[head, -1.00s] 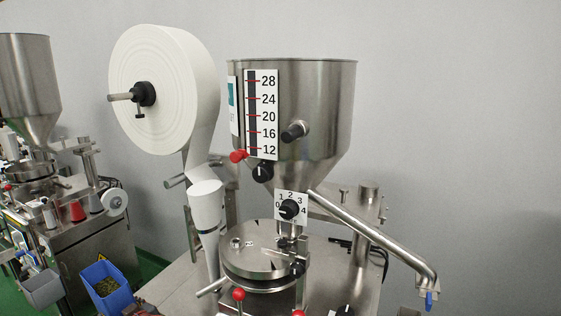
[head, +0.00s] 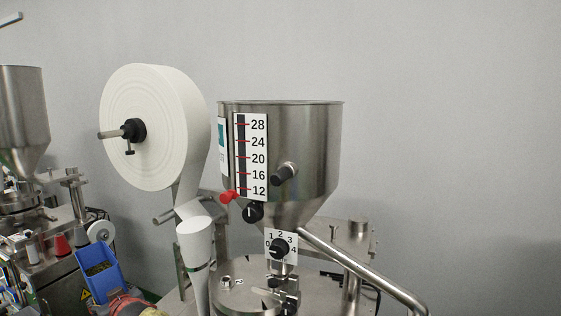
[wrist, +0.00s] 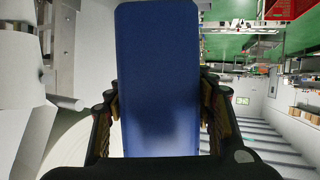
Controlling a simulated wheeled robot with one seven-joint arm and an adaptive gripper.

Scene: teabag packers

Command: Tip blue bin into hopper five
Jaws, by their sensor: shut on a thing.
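The blue bin (head: 98,275) is at the lower left of the head view, with dark green loose contents inside. In the wrist view its blue wall (wrist: 158,75) fills the middle. My gripper (wrist: 162,115) is shut on it, one finger at each side. A steel hopper (head: 310,145) stands at the centre of the head view, to the right of and higher than the bin. Its front carries a scale (head: 251,155) from 12 to 28. I cannot read a hopper number. The hopper's inside is hidden.
A large white paper roll (head: 150,130) is mounted left of the hopper. A steel pipe (head: 365,270) slopes down at the right. Another machine with a steel hopper (head: 20,115) stands at far left. The wall above the hopper is clear.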

